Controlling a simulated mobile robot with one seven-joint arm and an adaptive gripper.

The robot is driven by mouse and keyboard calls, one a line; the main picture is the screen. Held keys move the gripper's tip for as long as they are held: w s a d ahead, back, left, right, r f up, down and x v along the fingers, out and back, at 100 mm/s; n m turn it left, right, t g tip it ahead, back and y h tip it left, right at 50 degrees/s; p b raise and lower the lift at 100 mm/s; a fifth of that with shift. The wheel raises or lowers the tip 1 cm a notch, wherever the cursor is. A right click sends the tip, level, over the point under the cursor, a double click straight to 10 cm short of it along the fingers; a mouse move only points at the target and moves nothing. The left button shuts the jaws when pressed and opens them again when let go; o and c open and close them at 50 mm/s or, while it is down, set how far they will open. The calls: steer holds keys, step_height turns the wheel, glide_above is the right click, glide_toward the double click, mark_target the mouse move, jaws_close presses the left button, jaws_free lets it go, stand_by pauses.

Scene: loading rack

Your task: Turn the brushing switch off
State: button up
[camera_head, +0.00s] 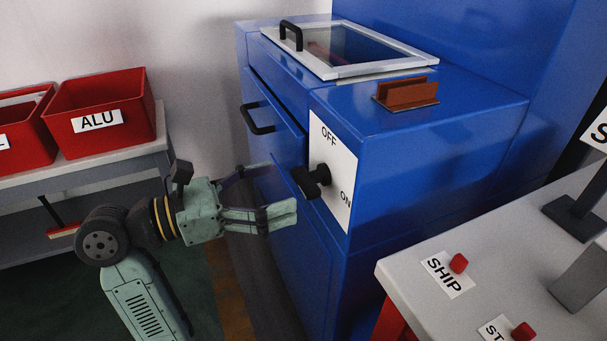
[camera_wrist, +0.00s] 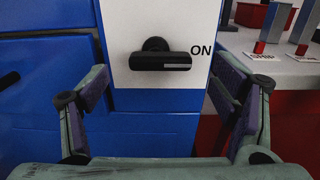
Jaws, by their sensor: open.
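The brushing switch (camera_head: 314,181) is a black rotary handle on a white plate (camera_head: 333,165) fixed to the front of the blue machine (camera_head: 420,150). The plate reads OFF at the upper left and ON at the lower right. In the wrist view the switch handle (camera_wrist: 164,61) lies level, with its pale mark at the right end beside ON. My gripper (camera_head: 278,190) is open and empty, in front of the machine and to the left of the switch. In the wrist view its fingers (camera_wrist: 160,85) are spread to either side of the handle, apart from it.
A glass-topped lid (camera_head: 350,50) and a brown holder (camera_head: 407,93) are on the machine. A black drawer handle (camera_head: 262,118) juts out at its left. A grey table (camera_head: 440,255) with red buttons stands at right. Red bins (camera_head: 100,105) stand on a shelf at left.

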mark_target(298, 183)
steer(key=shift+p+x, duration=0.55)
steer(key=shift+x, duration=2.25)
steer(key=shift+c, duration=0.4)
steer(key=c, duration=1.1)
